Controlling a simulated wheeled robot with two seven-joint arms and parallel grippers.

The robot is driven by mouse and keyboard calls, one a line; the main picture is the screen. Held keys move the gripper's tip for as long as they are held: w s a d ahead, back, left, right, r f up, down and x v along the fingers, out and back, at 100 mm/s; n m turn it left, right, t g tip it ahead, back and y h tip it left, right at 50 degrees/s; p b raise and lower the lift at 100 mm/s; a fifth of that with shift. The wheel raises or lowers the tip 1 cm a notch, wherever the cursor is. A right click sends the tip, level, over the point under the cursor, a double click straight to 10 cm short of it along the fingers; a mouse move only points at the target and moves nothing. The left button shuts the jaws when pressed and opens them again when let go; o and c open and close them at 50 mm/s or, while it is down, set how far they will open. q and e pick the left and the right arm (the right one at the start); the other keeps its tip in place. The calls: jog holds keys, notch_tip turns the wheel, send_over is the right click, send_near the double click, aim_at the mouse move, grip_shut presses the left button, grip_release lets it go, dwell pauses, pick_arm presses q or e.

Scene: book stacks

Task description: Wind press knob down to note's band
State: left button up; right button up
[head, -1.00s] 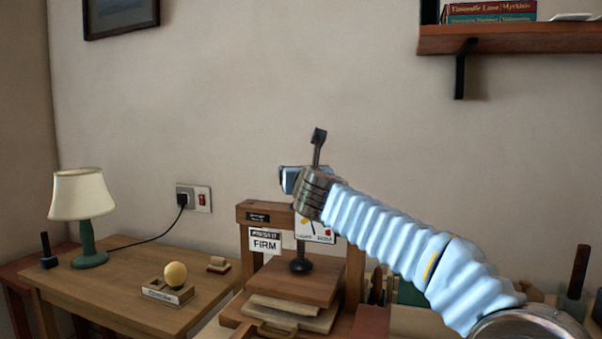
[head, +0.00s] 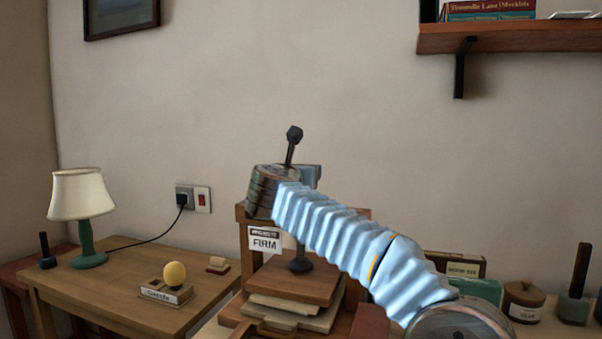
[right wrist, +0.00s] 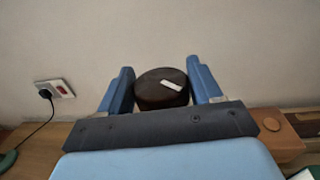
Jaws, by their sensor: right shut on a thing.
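The wooden press stands in the head view with its top beam (head: 358,213) partly behind my right arm. A white note (head: 265,240) reading FIRM hangs at its left. The black screw foot (head: 301,265) meets the wooden platen (head: 292,281), with pale boards below. The dial is hidden behind my arm. In the right wrist view the round dark knob (right wrist: 160,97), with a pale mark on top, sits between the blue fingers of my right gripper (right wrist: 160,75). That gripper is shut on the knob; my wrist mostly covers it in the head view. My left gripper is out of view.
A lamp (head: 78,195), a yellow ball on a labelled block (head: 166,292) and a small wooden block (head: 217,265) stand on the left table. A lidded pot (head: 523,303) and boxes are at right. A shelf (head: 512,40) hangs upper right.

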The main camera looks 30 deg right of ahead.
jog(key=shift+r, duration=0.15)
jog(key=o, duration=1)
jog(key=shift+c, duration=0.2)
jog(key=b+v, duration=0.3)
jog(key=v, duration=1.1)
